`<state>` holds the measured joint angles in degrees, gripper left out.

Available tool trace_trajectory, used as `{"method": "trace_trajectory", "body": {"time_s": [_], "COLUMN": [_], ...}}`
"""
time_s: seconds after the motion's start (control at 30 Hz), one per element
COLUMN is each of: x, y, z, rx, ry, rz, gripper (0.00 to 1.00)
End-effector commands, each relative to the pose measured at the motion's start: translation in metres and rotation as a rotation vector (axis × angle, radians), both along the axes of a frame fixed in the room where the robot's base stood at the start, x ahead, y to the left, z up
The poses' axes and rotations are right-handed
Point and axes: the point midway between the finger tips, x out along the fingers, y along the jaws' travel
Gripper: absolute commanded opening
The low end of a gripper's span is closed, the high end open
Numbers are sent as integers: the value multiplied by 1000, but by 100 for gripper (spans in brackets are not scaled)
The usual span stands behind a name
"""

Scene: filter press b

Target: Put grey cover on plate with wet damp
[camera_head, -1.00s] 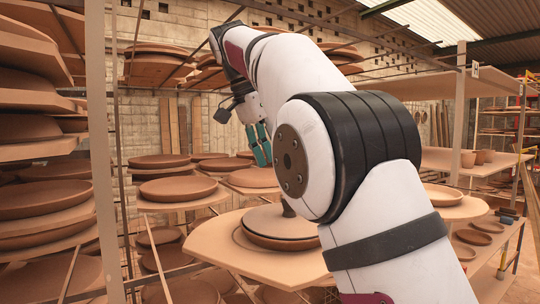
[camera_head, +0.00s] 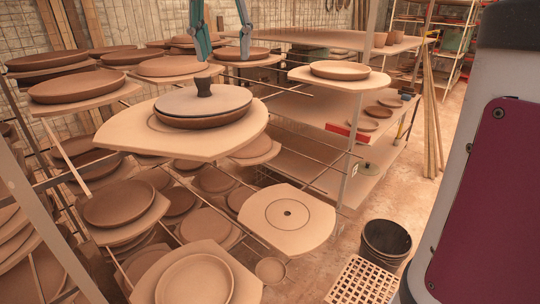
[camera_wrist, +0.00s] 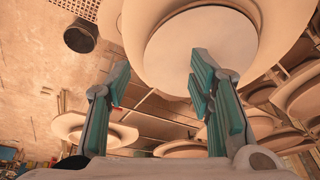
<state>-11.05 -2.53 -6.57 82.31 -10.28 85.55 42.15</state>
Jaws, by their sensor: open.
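The grey cover (camera_head: 225,98), a flat disc with a dark knob (camera_head: 204,87), lies on a brown plate (camera_head: 205,121) on a wooden board in the head view. My gripper (camera_head: 224,57) is open and empty, fingers pointing down, behind and above the cover. In the wrist view my gripper (camera_wrist: 158,62) has its teal fingers apart, with a pale round disc (camera_wrist: 190,35) partly behind the right finger; no knob shows there. Several uncovered plates are around, including a light one (camera_head: 340,69) on a board at the right. I cannot tell which plate is damp.
The board under the cover (camera_head: 120,135) juts from a rack crowded with plates. A dark bin (camera_head: 386,240) and a slatted crate (camera_head: 362,285) stand on the floor at right. Metal rods and a post lie between.

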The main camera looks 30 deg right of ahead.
Motion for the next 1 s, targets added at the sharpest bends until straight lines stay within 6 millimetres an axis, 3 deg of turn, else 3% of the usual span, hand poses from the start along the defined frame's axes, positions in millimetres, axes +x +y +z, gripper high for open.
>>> {"method": "trace_trajectory", "body": {"time_s": [0.03, 0.3, 0.5, 0.7, 1.0], "x": [-21, -111, -168, -194, -197], "y": [-3, 0, 7, 10, 11], "z": [-9, -81, -145, -182, -188], "rx": [7, -11, -61, -98, -103], "ry": [-10, -81, -138, -163, -165], "rz": [57, 378, 559, 644, 656], "gripper": [48, 48, 48, 48, 48]}}
